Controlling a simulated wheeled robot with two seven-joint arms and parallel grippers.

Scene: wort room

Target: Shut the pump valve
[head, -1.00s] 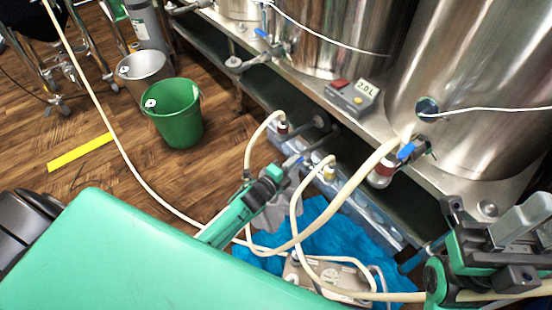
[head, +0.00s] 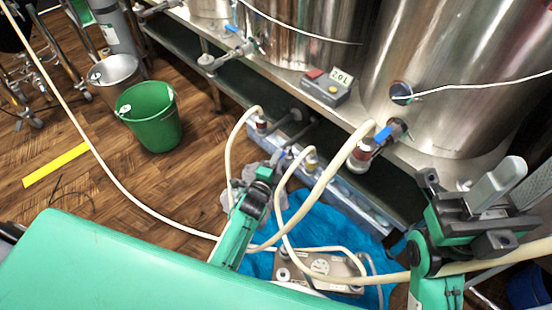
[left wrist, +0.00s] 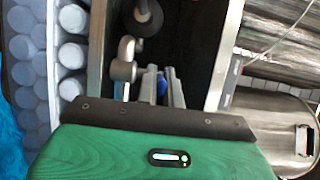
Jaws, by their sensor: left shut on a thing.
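My left gripper (head: 277,160) reaches down to the low pipework beside the tanks. In the left wrist view its two grey fingers (left wrist: 162,84) are closed around a small blue valve handle (left wrist: 161,88). A metal pipe fitting (left wrist: 124,68) is just left of the fingers. In the head view the gripper hides this handle.
Pale hoses (head: 300,215) loop around the left gripper and pass by the right one. Another blue-handled valve (head: 383,135) sits at the big tank (head: 455,100). A green bucket (head: 150,118) stands on the floor at left. A control box (head: 327,84) rests on the tank ledge.

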